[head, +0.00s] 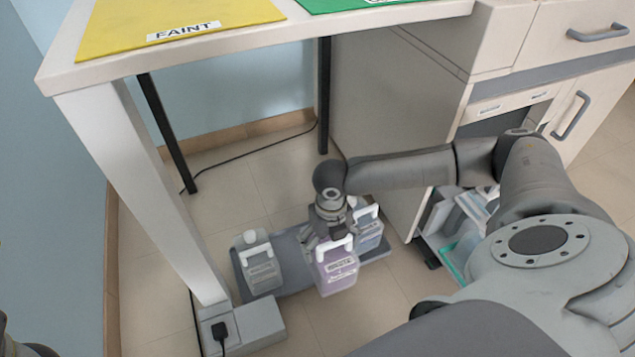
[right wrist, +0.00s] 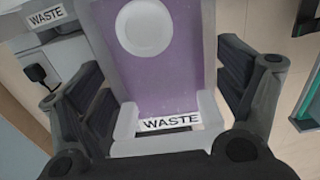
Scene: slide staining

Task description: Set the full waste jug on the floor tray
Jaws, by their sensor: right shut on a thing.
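The purple waste jug (head: 338,275) has a white handle, a white cap and a WASTE label. My right gripper (head: 333,232) is shut on its handle from above. In the right wrist view the purple jug (right wrist: 200,62) fills the middle, with the handle between the dark fingers. The grey-blue floor tray (head: 293,247) lies under the bench. The jug overlaps the tray's front edge in the head view; I cannot tell whether its base touches anything. My left gripper is not clearly in view.
A grey-white waste jug (head: 261,270) stands at the tray's left end and a blue-grey one (head: 369,232) at its right end. The bench leg (head: 150,190) and a floor box with a plug (head: 250,325) are left. A cabinet (head: 390,110) stands right.

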